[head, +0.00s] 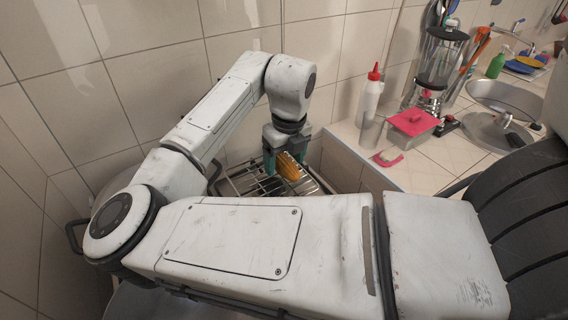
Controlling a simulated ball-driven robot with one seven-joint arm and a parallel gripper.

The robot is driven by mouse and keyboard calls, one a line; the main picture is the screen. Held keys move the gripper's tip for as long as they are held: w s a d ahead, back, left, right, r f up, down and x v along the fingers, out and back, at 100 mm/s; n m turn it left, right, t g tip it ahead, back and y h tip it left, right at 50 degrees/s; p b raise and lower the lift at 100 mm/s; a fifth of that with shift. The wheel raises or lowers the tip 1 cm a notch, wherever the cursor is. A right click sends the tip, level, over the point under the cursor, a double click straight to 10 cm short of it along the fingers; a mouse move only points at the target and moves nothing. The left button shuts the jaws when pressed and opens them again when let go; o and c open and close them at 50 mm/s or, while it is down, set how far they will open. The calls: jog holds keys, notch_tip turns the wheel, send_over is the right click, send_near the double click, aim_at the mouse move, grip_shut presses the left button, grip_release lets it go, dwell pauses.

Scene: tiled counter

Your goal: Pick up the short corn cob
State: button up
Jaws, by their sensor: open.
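A short yellow-orange corn cob (289,168) shows in the head view, at the metal rack just below the end of my arm. My gripper (284,160) points down over the rack, with its teal fingers around or beside the cob. The jaws are open. The cob partly covers one finger, and I cannot tell whether the fingers touch it.
A metal wire rack (240,186) lies under the gripper, partly hidden by my arm. The tiled counter to the right holds a white bottle with a red cap (371,95), a pink-lidded container (413,122), a blender (438,62) and a sink (505,97). Tiled walls stand close behind and left.

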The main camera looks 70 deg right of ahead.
jog(key=shift+f, duration=0.25)
jog(key=shift+c, duration=0.4)
jog(key=shift+d, duration=0.1)
jog(key=c, duration=1.1)
jog(key=shift+r, duration=0.1)
jog(key=shift+c, duration=0.2)
